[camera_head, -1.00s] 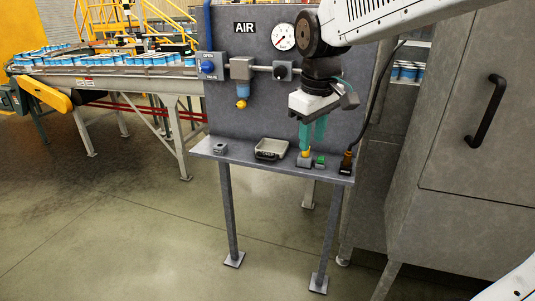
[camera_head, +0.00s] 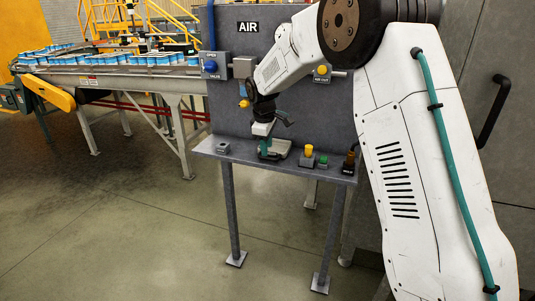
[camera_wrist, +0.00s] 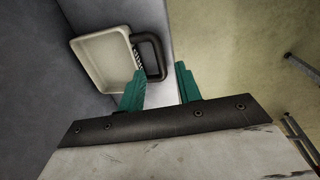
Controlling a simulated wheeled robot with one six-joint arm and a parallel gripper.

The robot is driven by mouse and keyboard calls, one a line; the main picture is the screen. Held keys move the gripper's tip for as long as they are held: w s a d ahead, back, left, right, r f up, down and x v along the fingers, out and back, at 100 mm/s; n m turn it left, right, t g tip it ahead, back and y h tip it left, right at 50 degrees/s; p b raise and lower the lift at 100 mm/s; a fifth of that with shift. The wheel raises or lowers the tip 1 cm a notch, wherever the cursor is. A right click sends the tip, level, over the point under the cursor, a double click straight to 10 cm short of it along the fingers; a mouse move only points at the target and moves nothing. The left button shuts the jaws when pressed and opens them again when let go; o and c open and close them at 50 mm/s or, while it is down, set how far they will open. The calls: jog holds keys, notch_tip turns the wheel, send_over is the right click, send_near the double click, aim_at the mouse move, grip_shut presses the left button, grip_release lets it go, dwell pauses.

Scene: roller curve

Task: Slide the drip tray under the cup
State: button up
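The drip tray (camera_head: 283,147) is a shallow pale tray on the grey shelf, partly behind my gripper in the head view. In the wrist view the tray (camera_wrist: 103,58) lies at upper left, with its dark loop handle (camera_wrist: 160,55) facing the fingers. My gripper (camera_head: 265,149) is at the tray's front left in the head view. In the wrist view its teal fingers (camera_wrist: 160,82) are apart, with the handle's near end just beyond the gap; I cannot tell whether they touch. The cup (camera_head: 244,91), blue with a yellow bottom, hangs on the panel above the shelf, partly behind my arm.
The shelf (camera_head: 235,154) carries a small grey block (camera_head: 223,147) at left. A yellow button (camera_head: 309,150), a green button (camera_head: 323,160) and a dark plug (camera_head: 349,162) stand at right. The upright panel (camera_head: 226,114) is behind.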

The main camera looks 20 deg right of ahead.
aim_at(267, 158)
jog(key=shift+w+d+f, duration=0.1)
jog(key=shift+w+f, duration=0.05)
jog(key=shift+f, duration=0.8)
jog(key=shift+w+d+f, duration=0.1)
jog(key=shift+f, duration=0.85)
